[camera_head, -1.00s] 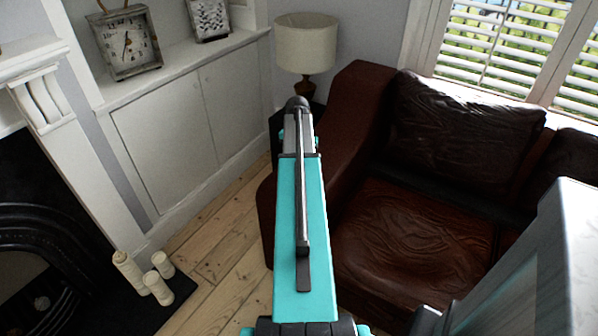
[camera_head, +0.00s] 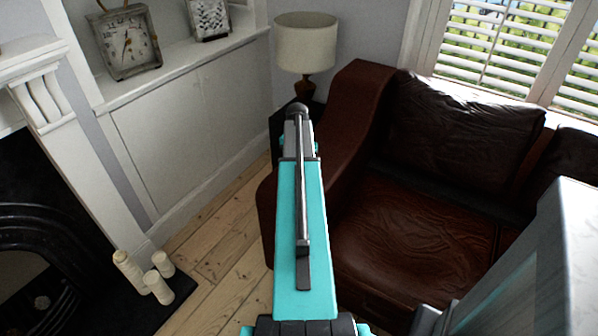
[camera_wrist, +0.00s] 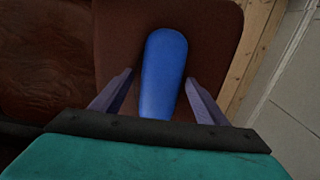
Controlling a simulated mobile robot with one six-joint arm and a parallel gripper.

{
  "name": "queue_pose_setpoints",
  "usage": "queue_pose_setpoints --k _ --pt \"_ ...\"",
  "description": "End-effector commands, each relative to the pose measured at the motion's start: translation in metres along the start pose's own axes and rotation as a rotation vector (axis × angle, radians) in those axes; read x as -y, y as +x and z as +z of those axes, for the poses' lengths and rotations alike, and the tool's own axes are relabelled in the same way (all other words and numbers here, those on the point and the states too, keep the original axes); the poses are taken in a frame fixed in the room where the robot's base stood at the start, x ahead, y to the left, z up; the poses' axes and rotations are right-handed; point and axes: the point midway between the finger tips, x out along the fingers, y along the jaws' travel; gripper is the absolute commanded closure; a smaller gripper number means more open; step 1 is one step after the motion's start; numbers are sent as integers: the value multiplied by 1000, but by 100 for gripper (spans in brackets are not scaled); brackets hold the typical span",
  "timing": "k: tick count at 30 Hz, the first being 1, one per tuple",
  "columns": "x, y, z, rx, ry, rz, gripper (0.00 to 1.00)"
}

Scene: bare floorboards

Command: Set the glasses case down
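The glasses case (camera_wrist: 163,72) is a smooth, rounded blue shape in the wrist view. It lies lengthwise between the fingers of my gripper (camera_wrist: 160,76), over the brown leather sofa arm (camera_wrist: 216,38). A narrow gap shows between the case and the left finger, and a slimmer one at the right finger, so the gripper looks open around it. Whether the case rests fully on the leather is hard to tell. In the head view my teal arm hides the gripper and the case; the sofa arm (camera_head: 352,100) shows beyond it.
The sofa seat (camera_head: 400,235) is to the right. A lamp (camera_head: 306,45) stands behind the sofa arm. White cabinets (camera_head: 170,130) line the left wall, with candles (camera_head: 128,270) near the fireplace. Bare floorboards (camera_head: 225,250) lie between.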

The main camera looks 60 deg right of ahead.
Motion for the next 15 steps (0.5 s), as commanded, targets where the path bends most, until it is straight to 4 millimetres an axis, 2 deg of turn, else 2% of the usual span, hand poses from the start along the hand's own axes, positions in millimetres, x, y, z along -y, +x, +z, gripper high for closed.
queue_pose_setpoints --k 9,15 --pt "0 -5 0 0 0 0 32" --pt "0 -20 0 -2 0 -1 32"
